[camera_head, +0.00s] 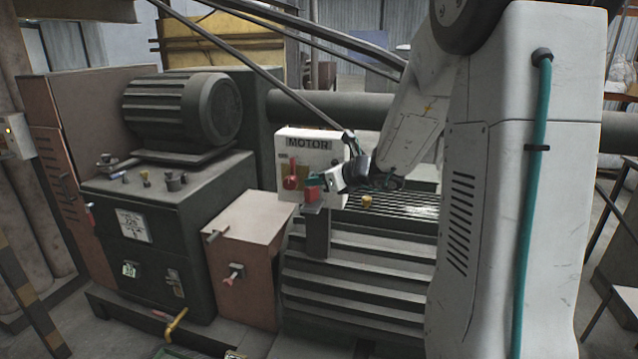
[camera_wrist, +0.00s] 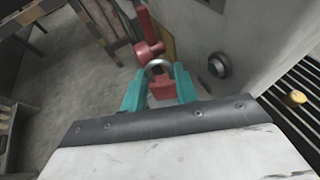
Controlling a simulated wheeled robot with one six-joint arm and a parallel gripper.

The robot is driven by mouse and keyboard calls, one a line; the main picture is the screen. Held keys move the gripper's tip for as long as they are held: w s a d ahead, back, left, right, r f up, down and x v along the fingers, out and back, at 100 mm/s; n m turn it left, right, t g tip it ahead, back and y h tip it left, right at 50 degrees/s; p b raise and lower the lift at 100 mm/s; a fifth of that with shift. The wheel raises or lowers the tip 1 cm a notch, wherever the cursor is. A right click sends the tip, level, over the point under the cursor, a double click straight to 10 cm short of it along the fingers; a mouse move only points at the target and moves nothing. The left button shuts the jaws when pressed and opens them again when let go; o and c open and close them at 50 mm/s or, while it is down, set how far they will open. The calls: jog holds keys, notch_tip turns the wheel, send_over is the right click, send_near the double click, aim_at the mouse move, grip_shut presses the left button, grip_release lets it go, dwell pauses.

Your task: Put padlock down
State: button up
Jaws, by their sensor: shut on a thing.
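A red padlock (camera_head: 312,194) with a silver shackle is held by my gripper (camera_head: 314,184) in front of the motor box. In the wrist view the padlock (camera_wrist: 162,88) sits between the two teal fingers of my gripper (camera_wrist: 160,92), its shackle pointing away from the palm. A small dark ledge on a post (camera_head: 315,212) is close beneath the padlock in the head view. I cannot tell whether they touch. In the wrist view the shackle is close to a red switch handle (camera_wrist: 149,48). Whether the shackle is around any part of it is unclear.
The white box marked MOTOR (camera_head: 311,145) carries the red handle and stands behind my gripper. A brown cabinet (camera_head: 250,235) is at the left. My arm fills the right side.

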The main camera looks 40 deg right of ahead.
jog(key=shift+f, duration=0.5)
jog(key=shift+f, duration=0.1)
jog(key=o, duration=0.7)
jog(key=shift+f, duration=0.1)
jog(key=shift+o, duration=0.2)
